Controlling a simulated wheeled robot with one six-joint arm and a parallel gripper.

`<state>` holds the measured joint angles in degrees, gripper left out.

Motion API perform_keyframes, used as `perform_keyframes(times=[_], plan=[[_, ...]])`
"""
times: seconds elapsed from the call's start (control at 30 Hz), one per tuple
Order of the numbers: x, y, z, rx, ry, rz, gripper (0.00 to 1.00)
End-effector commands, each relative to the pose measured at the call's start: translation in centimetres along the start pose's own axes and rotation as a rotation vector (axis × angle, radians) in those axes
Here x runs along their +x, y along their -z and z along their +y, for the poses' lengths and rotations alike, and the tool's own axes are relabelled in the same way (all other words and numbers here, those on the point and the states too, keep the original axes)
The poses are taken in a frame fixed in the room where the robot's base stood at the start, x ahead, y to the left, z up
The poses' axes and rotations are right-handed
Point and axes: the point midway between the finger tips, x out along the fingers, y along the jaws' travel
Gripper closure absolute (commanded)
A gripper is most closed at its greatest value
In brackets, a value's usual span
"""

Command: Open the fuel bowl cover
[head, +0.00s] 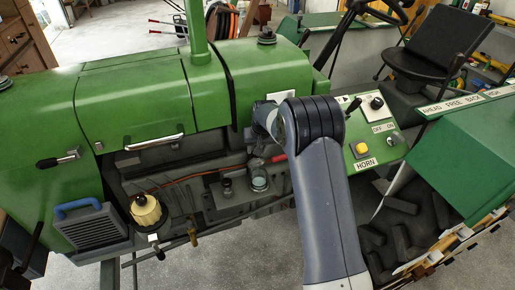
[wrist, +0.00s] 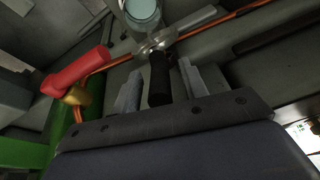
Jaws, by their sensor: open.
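My gripper (wrist: 160,86) is open in the wrist view, with one pale finger on each side of a black handle (wrist: 159,72). I cannot tell whether the fingers touch it. The handle joins a silver metal piece (wrist: 156,43) beside a round glass bowl (wrist: 143,12), which is cut off by the top edge. In the head view the glass bowl (head: 260,184) stands on the engine's side, below my gripper. My arm hides much of the gripper there. I cannot tell for certain which part is the fuel bowl cover.
A red handle (wrist: 78,72) on a brass fitting lies left of the fingers, near an orange line (wrist: 112,60). The green hood (head: 130,95) rises above.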

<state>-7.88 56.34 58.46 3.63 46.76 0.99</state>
Motion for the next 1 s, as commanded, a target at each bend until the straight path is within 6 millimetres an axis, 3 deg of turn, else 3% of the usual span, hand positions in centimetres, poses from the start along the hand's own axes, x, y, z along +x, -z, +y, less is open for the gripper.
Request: perform_keyframes(times=[0.17, 0.63, 1.0], plan=[[-1.5, 0.1, 0.0, 0.0, 0.0, 0.004, 0.59], [-9.4, 0.0, 0.0, 0.0, 0.0, 0.003, 0.59], [-10.7, 0.0, 0.0, 0.0, 0.0, 0.0, 0.59]])
